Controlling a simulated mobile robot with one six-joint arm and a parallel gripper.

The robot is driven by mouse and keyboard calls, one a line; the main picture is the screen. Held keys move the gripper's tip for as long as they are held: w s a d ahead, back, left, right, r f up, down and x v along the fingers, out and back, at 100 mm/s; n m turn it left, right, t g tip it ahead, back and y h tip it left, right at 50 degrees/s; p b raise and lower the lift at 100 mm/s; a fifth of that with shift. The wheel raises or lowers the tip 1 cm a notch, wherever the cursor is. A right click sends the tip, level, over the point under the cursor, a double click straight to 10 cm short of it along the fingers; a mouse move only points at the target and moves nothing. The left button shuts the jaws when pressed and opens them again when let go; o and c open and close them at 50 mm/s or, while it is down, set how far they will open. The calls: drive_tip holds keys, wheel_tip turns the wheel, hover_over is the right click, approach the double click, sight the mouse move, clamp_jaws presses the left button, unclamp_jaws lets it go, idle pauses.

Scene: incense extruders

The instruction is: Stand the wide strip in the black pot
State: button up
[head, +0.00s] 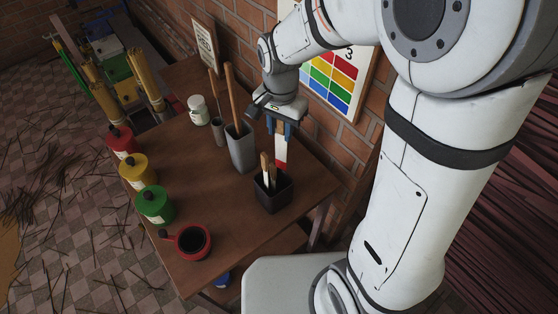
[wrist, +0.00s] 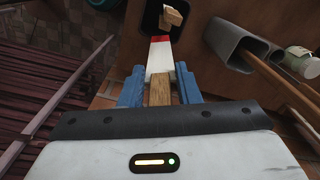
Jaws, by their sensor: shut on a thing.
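The wide strip has a wooden upper part, a white lower part (head: 281,146) and a red tip. My gripper (head: 282,124) is shut on its wooden part, and the strip hangs tip down. In the wrist view the strip (wrist: 159,60) runs away from the blue fingers (wrist: 160,90). The black pot (head: 273,198) stands near the table's right edge with narrower light sticks (head: 267,172) in it. The red tip shows at the pot's back rim; I cannot tell whether it is above or just inside. The pot (wrist: 152,18) also shows beyond the tip in the wrist view.
A tall grey pot (head: 242,153) with long wooden handles stands left of the black pot. A white jar (head: 198,110) and a small holder (head: 217,132) stand behind. Red (head: 121,141), yellow (head: 137,170) and green (head: 155,205) jars and a red mug (head: 192,242) line the left side.

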sight(280, 164)
wheel_tip(280, 164, down, 15)
drive_tip(key=shift+r+p, duration=0.2)
drive_tip(key=shift+p, duration=0.5)
drive_tip(key=shift+f, duration=0.2)
drive_tip(key=o, duration=1)
drive_tip(key=shift+r, duration=0.1)
drive_tip(key=shift+c, duration=0.2)
drive_tip(key=shift+r, duration=0.15)
